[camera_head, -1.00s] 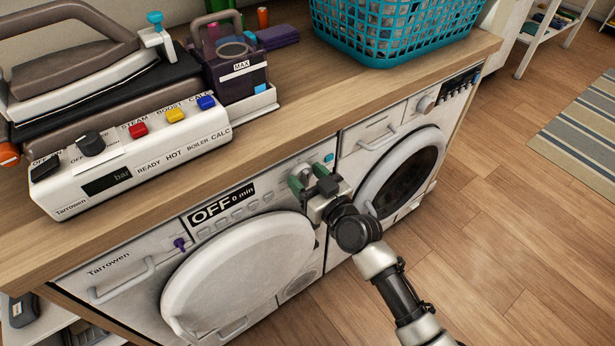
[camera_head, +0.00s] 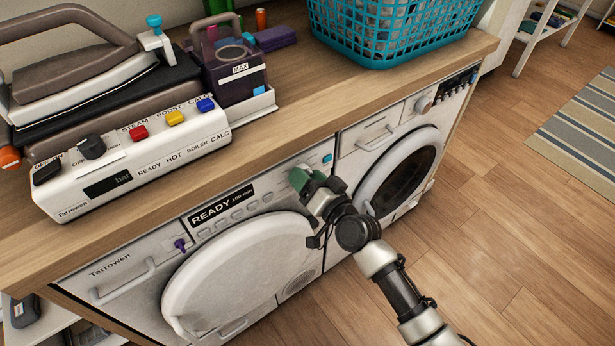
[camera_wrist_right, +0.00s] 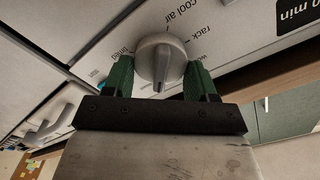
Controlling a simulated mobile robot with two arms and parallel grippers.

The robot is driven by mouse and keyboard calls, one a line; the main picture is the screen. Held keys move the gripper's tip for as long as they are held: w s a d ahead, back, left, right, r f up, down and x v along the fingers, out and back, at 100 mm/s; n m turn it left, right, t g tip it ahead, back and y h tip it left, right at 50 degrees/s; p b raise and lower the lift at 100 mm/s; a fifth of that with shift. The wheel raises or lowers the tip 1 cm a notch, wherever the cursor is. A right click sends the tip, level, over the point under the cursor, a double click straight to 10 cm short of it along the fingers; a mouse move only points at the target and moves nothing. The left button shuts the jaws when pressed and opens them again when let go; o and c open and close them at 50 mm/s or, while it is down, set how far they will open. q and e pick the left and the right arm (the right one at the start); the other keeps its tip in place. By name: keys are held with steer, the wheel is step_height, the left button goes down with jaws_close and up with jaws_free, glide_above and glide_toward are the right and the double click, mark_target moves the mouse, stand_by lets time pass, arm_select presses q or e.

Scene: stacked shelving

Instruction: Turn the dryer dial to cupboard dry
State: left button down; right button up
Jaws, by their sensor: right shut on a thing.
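The dryer (camera_head: 282,262) is the white left machine under the counter, with a round white door. Its display (camera_head: 222,202) reads "READY" with a small minutes figure, which looks like 100 min. The dial (camera_wrist_right: 160,58) is a round light-grey knob with a raised ridge, ringed by labels including "cool air", "rack" and "timed". My right gripper (camera_wrist_right: 160,78) is shut on the dial, one green finger on each side. In the head view the right gripper (camera_head: 308,182) is tilted and mostly hides the dial. My left gripper is not in view.
A second front-loading machine (camera_head: 400,180) stands to the right. The wooden counter (camera_head: 290,125) above holds a steam iron station (camera_head: 130,160) and a teal basket (camera_head: 385,35). A purple key-like piece (camera_head: 180,244) sits left of the display.

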steer(key=shift+m, duration=0.5)
steer(key=o, duration=0.8)
steer(key=shift+o, duration=0.2)
steer(key=shift+d, duration=0.1)
steer(key=v, duration=1)
steer(key=shift+s+d, duration=0.15)
steer(key=shift+s, duration=0.15)
